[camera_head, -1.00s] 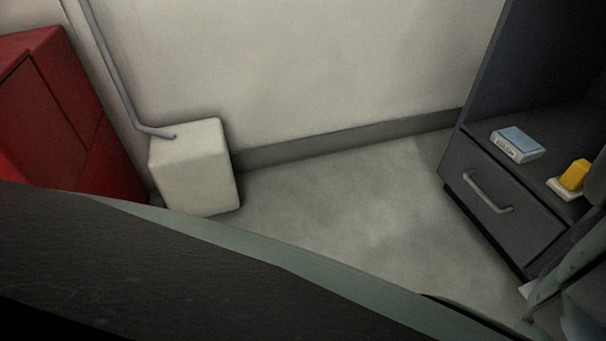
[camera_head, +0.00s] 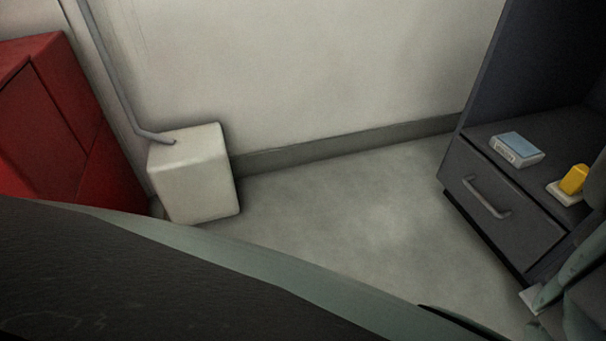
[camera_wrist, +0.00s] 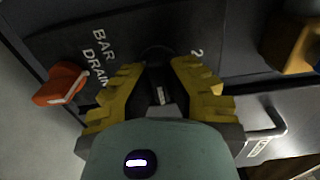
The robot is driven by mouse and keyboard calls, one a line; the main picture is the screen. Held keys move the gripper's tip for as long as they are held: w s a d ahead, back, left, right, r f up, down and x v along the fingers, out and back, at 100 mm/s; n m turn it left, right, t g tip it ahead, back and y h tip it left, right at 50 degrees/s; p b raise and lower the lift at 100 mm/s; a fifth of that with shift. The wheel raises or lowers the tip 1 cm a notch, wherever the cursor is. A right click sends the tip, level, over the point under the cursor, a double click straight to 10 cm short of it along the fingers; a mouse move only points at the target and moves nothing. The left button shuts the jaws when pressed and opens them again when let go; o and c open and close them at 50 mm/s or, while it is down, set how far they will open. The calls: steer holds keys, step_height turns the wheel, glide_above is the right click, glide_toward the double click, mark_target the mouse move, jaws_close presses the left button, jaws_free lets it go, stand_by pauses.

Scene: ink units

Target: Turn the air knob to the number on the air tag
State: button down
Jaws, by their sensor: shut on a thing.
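In the wrist view, my gripper (camera_wrist: 158,80) has its two yellow stepped fingers on either side of a dark knob (camera_wrist: 160,94). It is shut on this knob, which has a short white mark on it. The knob sits on a dark panel (camera_wrist: 130,42) lettered BAR and DRAIN, with a 2 near the right finger. The fingers and the green-grey gripper body hide most of the knob and other numbers. I cannot make out an air tag in either view. An orange-red knob (camera_wrist: 62,84) with a pale line stands at the left, apart from my gripper.
A yellow block (camera_head: 574,179) on a pale base and a light blue box (camera_head: 517,149) sit on the dark cabinet (camera_head: 502,215), above its drawer handle. A white box (camera_head: 193,175) and red cabinet (camera_head: 60,125) stand left. The floor between is clear.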

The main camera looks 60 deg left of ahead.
steer(key=shift+f, duration=0.2)
steer(key=c, duration=1)
jaws_free()
steer(key=shift+r, duration=0.15)
steer(key=v, duration=1.2)
steer(key=shift+r, duration=0.1)
